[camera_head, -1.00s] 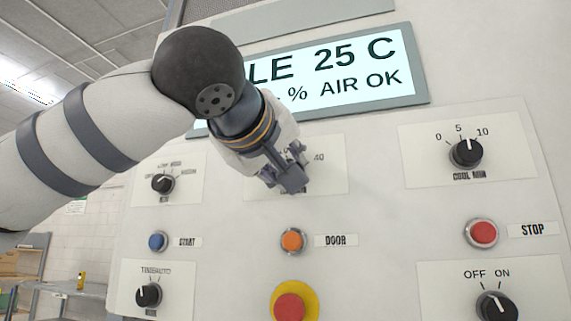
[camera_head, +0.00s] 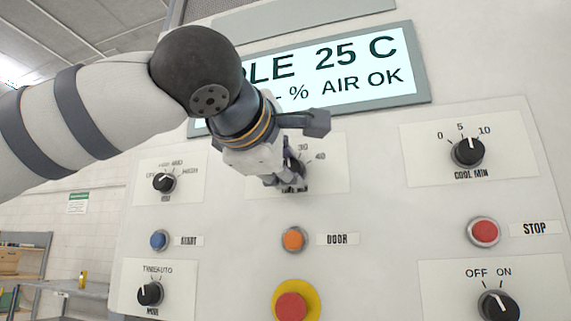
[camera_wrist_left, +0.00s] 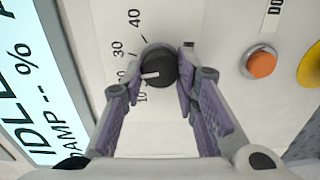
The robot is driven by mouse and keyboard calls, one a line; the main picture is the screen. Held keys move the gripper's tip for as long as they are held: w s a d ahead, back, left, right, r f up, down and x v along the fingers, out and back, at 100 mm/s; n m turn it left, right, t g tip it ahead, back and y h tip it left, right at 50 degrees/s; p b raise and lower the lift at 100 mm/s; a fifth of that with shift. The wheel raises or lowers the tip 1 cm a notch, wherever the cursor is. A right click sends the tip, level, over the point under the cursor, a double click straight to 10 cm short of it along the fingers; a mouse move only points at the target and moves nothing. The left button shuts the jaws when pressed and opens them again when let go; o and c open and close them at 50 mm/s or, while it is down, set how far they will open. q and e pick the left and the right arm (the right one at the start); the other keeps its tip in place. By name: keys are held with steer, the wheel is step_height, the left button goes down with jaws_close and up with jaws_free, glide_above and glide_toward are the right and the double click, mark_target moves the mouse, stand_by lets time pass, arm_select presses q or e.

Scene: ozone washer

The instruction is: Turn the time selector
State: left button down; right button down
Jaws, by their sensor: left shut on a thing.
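The time selector is a black round knob (camera_wrist_left: 159,66) with a white pointer, on a white plate (camera_head: 327,177) with a scale of 10 to 40. In the left wrist view its pointer aims at the low end of the scale, near 10 and a partly covered mark. My left gripper (camera_head: 291,174) is at the panel with its fingers on either side of the knob, shut on it. In the head view the gripper hides most of the knob. My right gripper is not in view.
An orange DOOR button (camera_head: 293,239) and a red button on a yellow ring (camera_head: 292,305) sit below. A display (camera_head: 405,92) is above. The COOL MIN knob (camera_head: 467,151) is to the right, and another knob (camera_head: 164,182) is to the left.

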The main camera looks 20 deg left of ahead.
arm_select(q)
steer(key=shift+n, duration=1)
steer(key=c, duration=1.2)
jaws_free()
steer(key=shift+c, duration=0.2)
steer(key=s, duration=1.2)
steer(key=shift+a, duration=0.15)
steer(key=shift+r, duration=0.1)
